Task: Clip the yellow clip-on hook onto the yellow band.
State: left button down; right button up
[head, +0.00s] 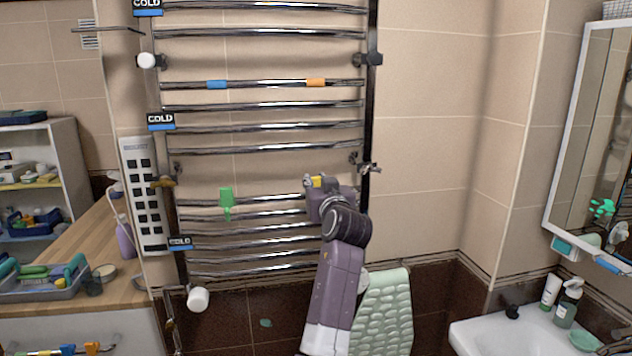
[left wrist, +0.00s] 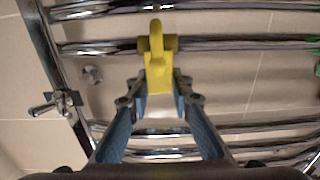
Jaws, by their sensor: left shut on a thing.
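The yellow clip-on hook (left wrist: 158,72) is between the fingertips of my left gripper (left wrist: 160,92), which is shut on it. In the left wrist view its curled end overlaps a chrome bar. The yellow band (left wrist: 172,43) shows on that bar, on both sides of the hook; its middle is hidden behind it. I cannot tell whether the hook is clipped on or just in front. In the head view my left gripper (head: 317,185) is at the ladder's right part, with a little yellow at its tip. My right gripper is not in view.
The towel ladder (head: 368,120) has a right post with a valve (head: 370,169). A green hook (head: 226,198) hangs left of my gripper. Blue (head: 217,84) and orange (head: 316,82) bands sit on a higher bar. A pale green towel (head: 385,308) hangs below right.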

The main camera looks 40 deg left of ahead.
pick_arm(q)
jog(key=shift+f+b, duration=0.4)
jog(key=shift+f, duration=0.2)
jog(key=c, duration=1.7)
grip_release()
jog(key=shift+o, duration=0.2)
jog(key=shift+d, duration=0.1)
jog(key=v, duration=0.9)
